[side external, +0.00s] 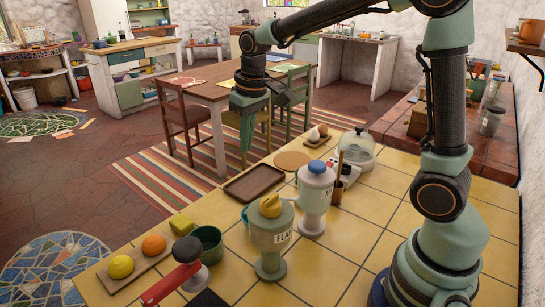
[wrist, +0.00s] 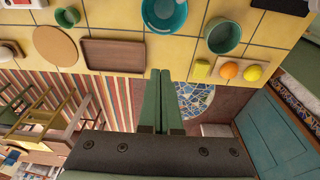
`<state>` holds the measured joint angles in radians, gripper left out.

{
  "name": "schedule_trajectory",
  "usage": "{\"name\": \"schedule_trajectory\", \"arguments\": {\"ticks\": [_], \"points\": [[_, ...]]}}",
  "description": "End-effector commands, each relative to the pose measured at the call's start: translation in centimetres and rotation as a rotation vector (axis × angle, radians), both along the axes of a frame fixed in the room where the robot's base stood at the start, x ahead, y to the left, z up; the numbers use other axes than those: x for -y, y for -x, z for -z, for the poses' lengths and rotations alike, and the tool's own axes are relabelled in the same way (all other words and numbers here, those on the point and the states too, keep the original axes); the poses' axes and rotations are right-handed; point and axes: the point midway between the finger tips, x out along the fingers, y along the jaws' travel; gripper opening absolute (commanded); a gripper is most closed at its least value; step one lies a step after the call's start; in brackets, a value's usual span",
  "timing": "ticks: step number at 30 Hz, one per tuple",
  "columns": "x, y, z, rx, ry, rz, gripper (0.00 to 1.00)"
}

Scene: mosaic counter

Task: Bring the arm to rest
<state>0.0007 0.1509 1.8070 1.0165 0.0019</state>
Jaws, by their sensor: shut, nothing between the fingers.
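My gripper (side external: 246,148) hangs in the air beyond the far-left edge of the yellow tiled counter (side external: 365,237), with its green fingers pointing down. The fingers look shut and hold nothing. In the wrist view, the two green fingers of my gripper (wrist: 159,74) lie side by side, and their tips appear near the counter edge. My arm reaches up from its base at the right of the counter, across the top of the side view, and down to the gripper. No object touches the fingers.
A wooden table (side external: 210,90) with chairs stands behind the gripper.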

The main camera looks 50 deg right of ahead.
Motion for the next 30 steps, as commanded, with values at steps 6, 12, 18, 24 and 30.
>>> {"name": "schedule_trajectory", "arguments": {"ticks": [6, 12, 18, 24, 30], "points": [[0.0, 4.7, -3.3, 0.108, 0.0, -0.001, 0.0], [0.0, 9.0, -4.5, 0.202, 0.001, -0.002, 0.0], [0.0, 12.5, -4.3, 0.281, 0.001, -0.002, 0.0], [0.0, 14.0, -3.9, 0.321, 0.0, -0.003, 0.0], [0.0, 14.2, -3.7, 0.325, 0.0, -0.003, 0.0]]}}
